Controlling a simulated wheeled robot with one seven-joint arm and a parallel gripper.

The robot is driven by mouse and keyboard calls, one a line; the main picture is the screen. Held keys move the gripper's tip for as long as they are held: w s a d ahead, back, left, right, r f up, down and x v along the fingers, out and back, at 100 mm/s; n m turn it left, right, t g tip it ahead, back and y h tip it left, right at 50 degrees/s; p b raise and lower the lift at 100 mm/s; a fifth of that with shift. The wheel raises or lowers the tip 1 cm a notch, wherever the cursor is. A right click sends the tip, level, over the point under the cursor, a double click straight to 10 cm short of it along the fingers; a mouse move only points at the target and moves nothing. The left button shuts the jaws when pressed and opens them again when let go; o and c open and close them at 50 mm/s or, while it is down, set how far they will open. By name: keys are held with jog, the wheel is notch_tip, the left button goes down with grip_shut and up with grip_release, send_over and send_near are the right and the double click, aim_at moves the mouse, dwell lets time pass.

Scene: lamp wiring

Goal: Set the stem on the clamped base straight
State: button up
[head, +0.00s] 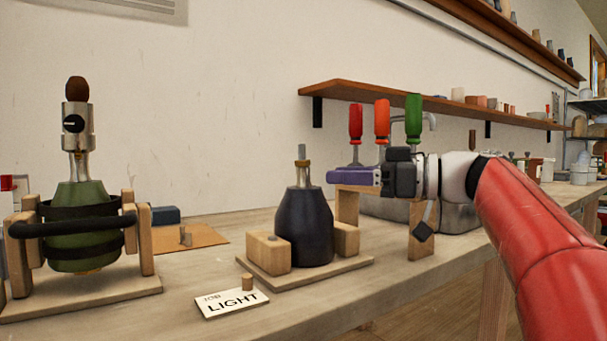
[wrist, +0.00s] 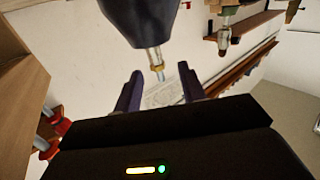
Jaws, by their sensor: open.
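The clamped base (head: 304,225) is a dark blue bottle shape held between two wooden blocks (head: 268,253) on a board. Its thin grey stem (head: 301,152) rises from the brass-coloured neck and looks near upright in the head view; I cannot tell a small lean. My gripper (head: 333,176) has purple fingers and is just right of the neck. In the wrist view my gripper (wrist: 160,68) is open, with gaps beside the stem.
A green lamp base (head: 85,217) with a metal socket stands in a wooden holder at left. Screwdrivers (head: 382,120) stand behind my gripper, near a wooden rack. A shelf (head: 440,103) runs along the wall.

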aim_at(303, 167)
jog(key=x, duration=0.5)
jog(key=w+p+x, duration=0.1)
jog(key=x, duration=0.2)
jog(key=shift+d+r, duration=0.1)
jog(key=shift+r, duration=0.1)
jog(key=shift+c, duration=0.2)
grip_shut()
